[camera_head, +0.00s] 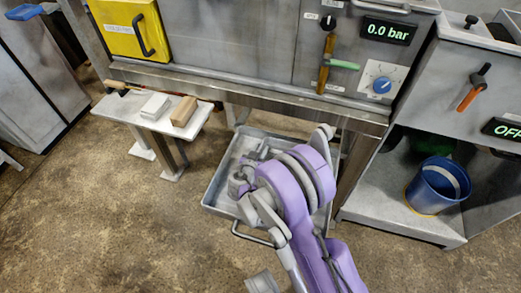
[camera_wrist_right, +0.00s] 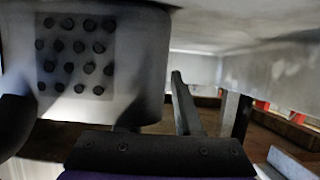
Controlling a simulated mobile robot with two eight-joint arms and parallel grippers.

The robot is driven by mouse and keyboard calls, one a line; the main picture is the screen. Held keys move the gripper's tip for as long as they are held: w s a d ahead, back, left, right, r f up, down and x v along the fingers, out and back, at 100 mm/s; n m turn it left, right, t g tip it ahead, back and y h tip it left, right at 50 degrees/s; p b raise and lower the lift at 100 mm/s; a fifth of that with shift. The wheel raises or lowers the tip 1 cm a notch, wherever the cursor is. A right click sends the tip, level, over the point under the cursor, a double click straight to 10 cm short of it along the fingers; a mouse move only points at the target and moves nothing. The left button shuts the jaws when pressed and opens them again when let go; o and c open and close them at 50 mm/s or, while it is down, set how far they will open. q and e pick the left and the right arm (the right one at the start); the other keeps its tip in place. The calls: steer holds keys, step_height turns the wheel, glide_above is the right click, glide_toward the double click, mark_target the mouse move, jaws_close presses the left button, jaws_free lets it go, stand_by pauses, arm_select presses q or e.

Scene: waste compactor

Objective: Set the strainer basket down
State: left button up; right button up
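My right gripper (camera_head: 240,186) is low over a grey tray (camera_head: 214,186) on the floor, under the front of the machine. My purple arm hides much of it. In the right wrist view a pale grey face with several dark round holes (camera_wrist_right: 76,57), apparently the strainer basket, fills the upper left, close to the camera. A dark finger-like part lies at its left edge and another dark bar to its right. Whether the fingers press on it is not clear. I cannot pick out the basket in the head view. My left gripper is not in view.
A low bench (camera_head: 108,108) at left holds a white block (camera_head: 156,106) and a brown block (camera_head: 184,111). A blue bucket (camera_head: 437,186) stands on the lower shelf at right. The machine's edge (camera_head: 250,91) overhangs the tray. Floor at left front is clear.

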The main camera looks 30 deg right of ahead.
steer(key=shift+r, duration=0.1)
steer(key=shift+s+a+r, duration=0.1)
steer(key=shift+a+r, duration=0.1)
steer(key=p+v, duration=0.2)
steer(key=v, duration=1)
steer(key=s+r+n+g+y, duration=0.1)
steer(key=s, duration=0.2)
steer(key=s+r+n+g+y, duration=0.1)
steer(key=s+r+n+y, duration=0.1)
steer(key=s, duration=0.2)
steer(key=s+r+n+g+y, duration=0.1)
steer(key=s, duration=0.2)
steer(key=shift+s+d+r+n+g+y, duration=0.25)
steer(key=shift+s+n+g+y, duration=0.05)
steer(key=shift+s+n+y, duration=0.1)
steer(key=s+a+r+n+y, duration=0.2)
steer(key=s+a+n+y, duration=0.3)
steer(key=s, duration=0.7)
steer(key=shift+a+r+g+y, duration=0.2)
steer(key=shift+a+g+y, duration=0.15)
steer(key=shift+a, duration=0.5)
steer(key=shift+s+d, duration=0.1)
